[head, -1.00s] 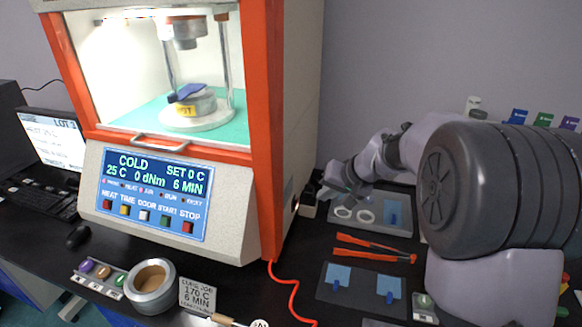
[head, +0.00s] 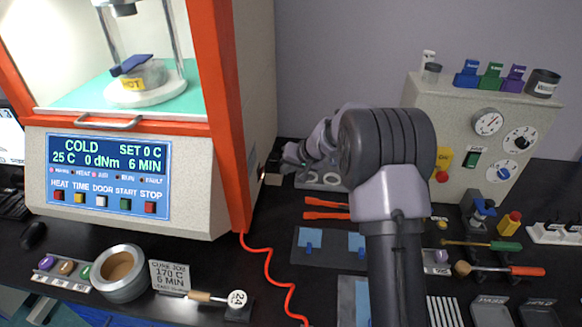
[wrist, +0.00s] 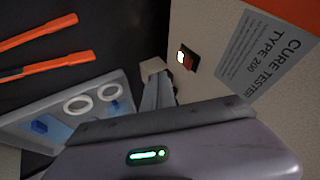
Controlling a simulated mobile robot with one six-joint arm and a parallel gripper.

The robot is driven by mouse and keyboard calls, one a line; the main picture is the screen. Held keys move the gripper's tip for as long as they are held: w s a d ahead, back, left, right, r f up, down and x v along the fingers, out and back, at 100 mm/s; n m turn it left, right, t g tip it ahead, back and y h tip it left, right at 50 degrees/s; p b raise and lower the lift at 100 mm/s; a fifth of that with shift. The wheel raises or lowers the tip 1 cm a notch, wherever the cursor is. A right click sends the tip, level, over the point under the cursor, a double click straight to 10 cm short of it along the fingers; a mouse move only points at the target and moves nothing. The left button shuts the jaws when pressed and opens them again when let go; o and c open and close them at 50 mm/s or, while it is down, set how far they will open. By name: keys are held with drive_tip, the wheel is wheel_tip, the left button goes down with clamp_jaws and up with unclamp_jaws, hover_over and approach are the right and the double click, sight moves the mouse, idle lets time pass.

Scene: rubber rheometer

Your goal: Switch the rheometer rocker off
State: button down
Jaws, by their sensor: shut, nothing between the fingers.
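The rheometer (head: 105,215) stands at the left with an orange frame; its display (head: 107,151) reads COLD, 25 C, SET 0 C, 6 MIN. Its rocker (head: 262,171) is small and dark on the right side wall. In the wrist view the rocker (wrist: 187,58) has a black surround, a lit whitish part and a reddish part. My gripper (head: 288,157) is shut and empty, close beside that wall. In the wrist view my gripper's fingers (wrist: 158,90) end left of and below the rocker, apparently apart from it.
A small pale block (head: 272,178) sits by the machine's base. A grey tray with white rings (wrist: 78,105) and orange-handled tongs (wrist: 50,66) lie near my gripper. A control cabinet (head: 460,120) stands at the right. An orange cable (head: 268,270) runs across the table.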

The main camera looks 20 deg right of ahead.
sight(262, 173)
drive_tip(key=shift+w+a+f+b, duration=0.1)
drive_tip(key=shift+w+a+f, duration=0.2)
drive_tip(key=shift+w+a, duration=0.35)
drive_tip(key=shift+w+a+f+b, duration=0.1)
drive_tip(key=shift+w+a+f, duration=0.25)
drive_tip(key=shift+a, duration=0.55)
drive_tip(key=shift+w+a+f+b, duration=0.1)
drive_tip(key=shift+w+a+f, duration=0.15)
drive_tip(key=shift+w+a, duration=0.45)
drive_tip(key=shift+s, duration=0.15)
drive_tip(key=shift+a+r, duration=0.15)
drive_tip(key=shift+a, duration=0.15)
drive_tip(key=shift+r+p, duration=0.3)
drive_tip(key=shift+r, duration=0.5)
